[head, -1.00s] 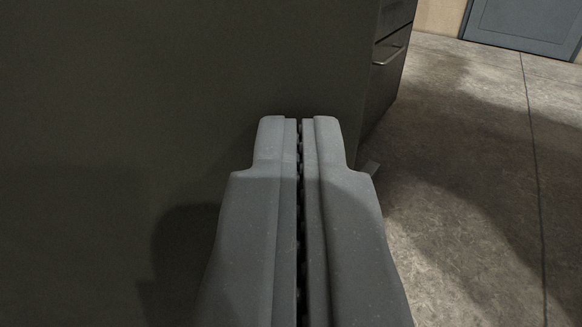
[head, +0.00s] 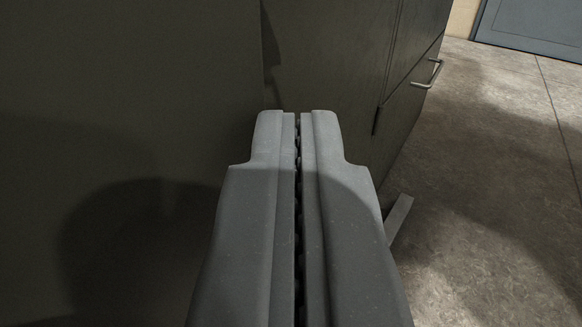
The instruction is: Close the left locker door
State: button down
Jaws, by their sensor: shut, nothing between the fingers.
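My gripper (head: 298,115) is in the lower middle of the head view, fingers shut together with nothing between them. It points forward at dark grey-green locker panels. A large flat panel (head: 130,90) fills the left of the view and ends at a vertical edge just above the fingertips. Another dark panel (head: 330,50) shows behind and right of that edge. I cannot tell for sure which panel is the left locker door, or whether the fingers touch one. The gripper hides the lower part of both panels.
Further right is a cabinet front (head: 415,90) with a metal bar handle (head: 432,74). A thin grey bar (head: 399,215) sticks out low beside the gripper. The concrete floor (head: 490,190) on the right is clear. A blue-grey door (head: 535,25) stands at the far right.

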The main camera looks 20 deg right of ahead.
jog(key=shift+w+a, duration=0.25)
jog(key=shift+w, duration=0.2)
jog(key=shift+w+a, duration=0.2)
jog(key=shift+w, duration=0.25)
jog(key=shift+a, duration=0.15)
jog(key=shift+w, duration=0.1)
